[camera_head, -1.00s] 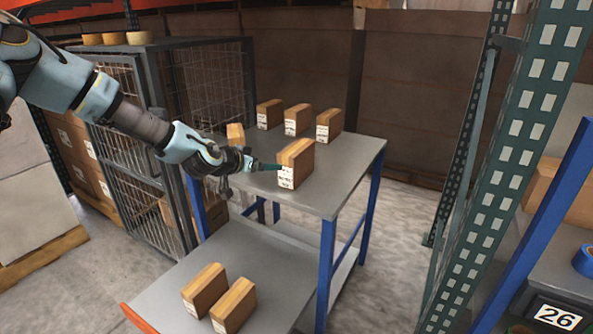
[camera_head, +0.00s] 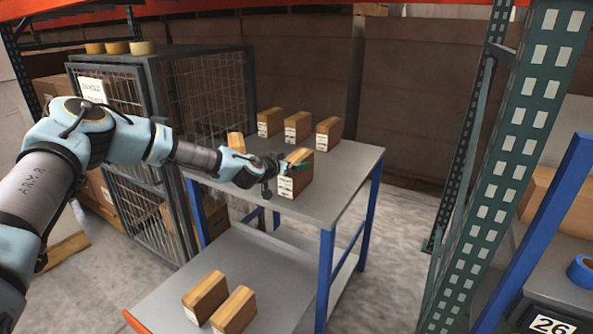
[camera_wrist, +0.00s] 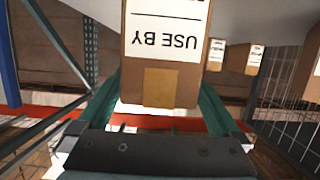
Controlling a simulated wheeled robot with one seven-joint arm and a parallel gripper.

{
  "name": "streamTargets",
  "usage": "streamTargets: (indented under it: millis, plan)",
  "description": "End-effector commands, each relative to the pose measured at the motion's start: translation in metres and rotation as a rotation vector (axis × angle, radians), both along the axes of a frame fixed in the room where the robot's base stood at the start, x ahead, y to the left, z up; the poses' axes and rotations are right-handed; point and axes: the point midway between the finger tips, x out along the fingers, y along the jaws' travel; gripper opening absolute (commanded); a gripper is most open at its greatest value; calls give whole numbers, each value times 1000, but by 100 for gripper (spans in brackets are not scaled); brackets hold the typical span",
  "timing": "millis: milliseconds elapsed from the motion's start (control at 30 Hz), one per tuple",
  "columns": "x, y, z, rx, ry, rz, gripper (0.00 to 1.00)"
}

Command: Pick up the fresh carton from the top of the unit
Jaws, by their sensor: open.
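A brown carton with a white label (camera_head: 298,178) stands upright near the front edge of the grey-topped, blue-legged unit (camera_head: 342,165). Three more cartons (camera_head: 297,127) stand in a back row, and another (camera_head: 236,145) is partly hidden behind my arm.
Two cartons (camera_head: 207,296) stand on a lower grey surface (camera_head: 165,300) in front. A mesh cage (camera_head: 135,150) with tape rolls (camera_head: 118,47) on top is at the left. A green rack upright (camera_head: 500,170) stands at the right. The unit's right-hand top is clear.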

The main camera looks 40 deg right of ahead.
Motion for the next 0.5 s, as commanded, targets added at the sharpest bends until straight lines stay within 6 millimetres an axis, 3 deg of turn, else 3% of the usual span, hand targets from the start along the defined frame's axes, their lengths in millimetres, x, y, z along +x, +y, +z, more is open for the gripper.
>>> streamTargets:
  millis: [200, 500]
  plan:
    - [5, -23, -5, -1, 1, 2, 100]
    - [6, -26, -8, 0, 0, 0, 100]
